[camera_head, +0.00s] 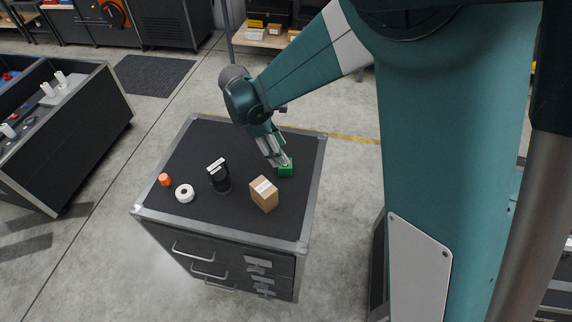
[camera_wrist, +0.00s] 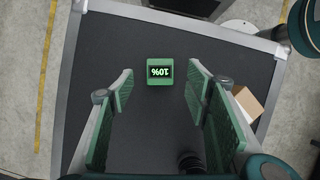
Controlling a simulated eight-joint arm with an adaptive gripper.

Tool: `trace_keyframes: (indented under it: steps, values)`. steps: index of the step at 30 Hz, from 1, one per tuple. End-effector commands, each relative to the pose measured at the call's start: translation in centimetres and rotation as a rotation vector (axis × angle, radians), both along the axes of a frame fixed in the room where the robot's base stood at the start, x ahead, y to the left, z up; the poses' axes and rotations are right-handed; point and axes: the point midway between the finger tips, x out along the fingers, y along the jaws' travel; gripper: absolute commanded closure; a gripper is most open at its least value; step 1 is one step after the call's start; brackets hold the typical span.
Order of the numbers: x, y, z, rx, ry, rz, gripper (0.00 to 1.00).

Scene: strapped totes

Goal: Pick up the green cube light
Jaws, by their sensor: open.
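The green cube light (camera_head: 286,170) sits on the black top of the cabinet (camera_head: 213,217), near its far right part. My gripper (camera_head: 277,160) is just beside and above the cube in the head view. In the wrist view my gripper (camera_wrist: 161,83) is open, with one green-padded finger at each side and the cube between and a little beyond the fingertips.
A cardboard box (camera_head: 264,194) stands close in front of the cube; it also shows in the wrist view (camera_wrist: 248,104). A black cylindrical object (camera_head: 220,180), a white roll (camera_head: 185,193) and an orange item (camera_head: 165,180) are further left. The top around the cube is otherwise bare.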

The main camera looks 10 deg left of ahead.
Motion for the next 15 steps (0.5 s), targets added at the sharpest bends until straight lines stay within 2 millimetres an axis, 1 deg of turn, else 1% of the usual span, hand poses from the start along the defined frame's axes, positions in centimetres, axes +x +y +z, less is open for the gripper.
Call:
trace_keyframes:
  steps: [1,5,15]
  values:
    - [-0.05,0.36,-0.33,-0.005,0.004,0.009,0.52]
    - [-0.16,0.76,-0.72,-0.012,0.010,0.022,0.52]
    - [-0.15,0.74,-0.79,-0.013,0.011,0.022,0.52]
